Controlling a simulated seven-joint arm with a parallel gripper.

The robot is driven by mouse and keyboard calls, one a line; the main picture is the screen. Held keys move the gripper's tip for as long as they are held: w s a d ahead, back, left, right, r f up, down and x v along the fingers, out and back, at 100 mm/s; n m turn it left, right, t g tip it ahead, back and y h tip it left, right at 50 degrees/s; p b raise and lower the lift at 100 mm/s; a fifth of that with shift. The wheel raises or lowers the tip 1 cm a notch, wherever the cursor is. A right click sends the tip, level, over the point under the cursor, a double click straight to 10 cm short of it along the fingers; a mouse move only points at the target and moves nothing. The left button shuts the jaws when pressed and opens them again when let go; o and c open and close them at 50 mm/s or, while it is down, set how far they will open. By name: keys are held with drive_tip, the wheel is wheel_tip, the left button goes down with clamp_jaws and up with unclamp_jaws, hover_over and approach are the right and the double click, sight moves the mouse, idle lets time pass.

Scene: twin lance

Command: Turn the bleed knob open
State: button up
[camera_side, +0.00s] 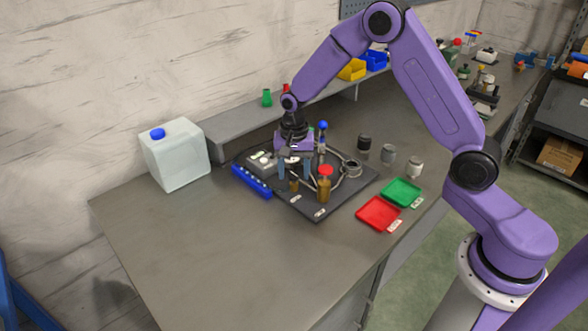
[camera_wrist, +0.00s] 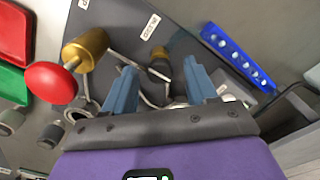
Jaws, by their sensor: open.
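The small brass and dark knob (camera_wrist: 159,64), which I take for the bleed knob, stands on the dark board near a white label (camera_wrist: 150,27) too small to read surely. In the side view it is the small brass piece (camera_side: 294,186) at the board's front. My gripper (camera_side: 294,173) points down over the board with its blue fingers apart. In the wrist view the open fingers (camera_wrist: 160,68) frame the knob, one on each side in the picture; I see no contact. Which way the knob is turned cannot be told.
A red-topped brass valve (camera_wrist: 50,82) stands close beside the knob. Thin pipes cross the dark board (camera_side: 317,213). A blue holed rack (camera_side: 251,182) lies at its left edge. Red (camera_side: 378,213) and green (camera_side: 402,192) trays lie to the right. The front-left table is clear.

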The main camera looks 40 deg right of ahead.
drive_tip(key=c, duration=1.1)
drive_tip(key=shift+o, duration=0.2)
drive_tip(key=shift+n, duration=0.3)
drive_tip(key=n, duration=0.3)
drive_tip(key=shift+n, duration=0.3)
drive_tip(key=n, duration=0.4)
drive_tip(key=shift+n, duration=0.3)
drive_tip(key=n, duration=0.4)
drive_tip(key=shift+n, duration=0.3)
drive_tip(key=shift+w+n, duration=0.1)
drive_tip(key=shift+n, duration=2.1)
